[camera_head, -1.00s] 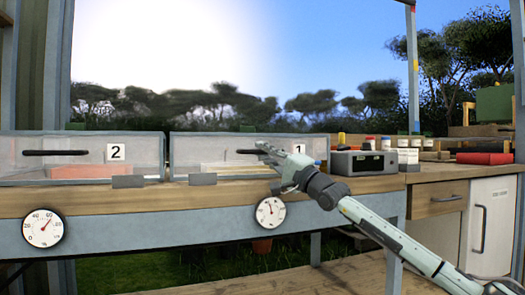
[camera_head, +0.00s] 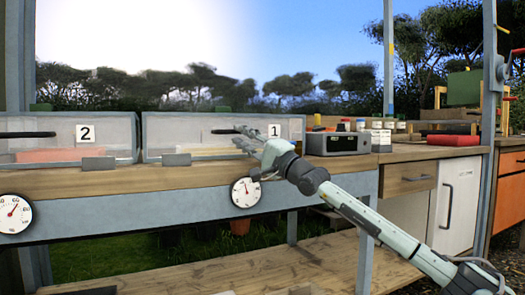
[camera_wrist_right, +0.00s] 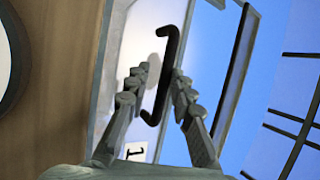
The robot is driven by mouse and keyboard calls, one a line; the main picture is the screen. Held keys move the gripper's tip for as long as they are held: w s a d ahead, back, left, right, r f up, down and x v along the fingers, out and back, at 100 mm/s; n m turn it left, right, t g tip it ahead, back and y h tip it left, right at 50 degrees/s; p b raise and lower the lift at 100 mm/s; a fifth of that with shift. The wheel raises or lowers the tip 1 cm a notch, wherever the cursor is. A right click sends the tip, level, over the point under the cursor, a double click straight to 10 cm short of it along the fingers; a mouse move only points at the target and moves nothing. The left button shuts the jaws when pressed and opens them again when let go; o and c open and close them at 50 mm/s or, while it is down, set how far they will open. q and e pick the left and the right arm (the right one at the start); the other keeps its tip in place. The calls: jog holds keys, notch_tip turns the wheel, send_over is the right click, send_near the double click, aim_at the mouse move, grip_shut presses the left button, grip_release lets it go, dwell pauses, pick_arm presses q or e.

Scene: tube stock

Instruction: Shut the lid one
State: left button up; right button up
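Lid one is a clear framed panel (camera_head: 190,130) with a black bar handle (camera_head: 224,131) and a white label "1" (camera_head: 275,130). It stands raised at the back of its low clear box (camera_head: 225,153). My right gripper (camera_head: 242,134) is at the handle's right part. In the right wrist view, the fingers of my right gripper (camera_wrist_right: 160,75) are apart, with the black handle (camera_wrist_right: 163,95) between them. The right finger looks close to the bar; I cannot tell whether it touches. My left gripper is not in view.
A similar box with label "2" (camera_head: 86,133) stands to the left. A dark grey device (camera_head: 338,143) stands just right of box one, with small bottles (camera_head: 381,138) beyond. Round dials (camera_head: 245,192) hang on the bench front. A red object (camera_head: 453,140) lies farther right.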

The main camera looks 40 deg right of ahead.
jog(key=v, duration=1)
dwell(0.7)
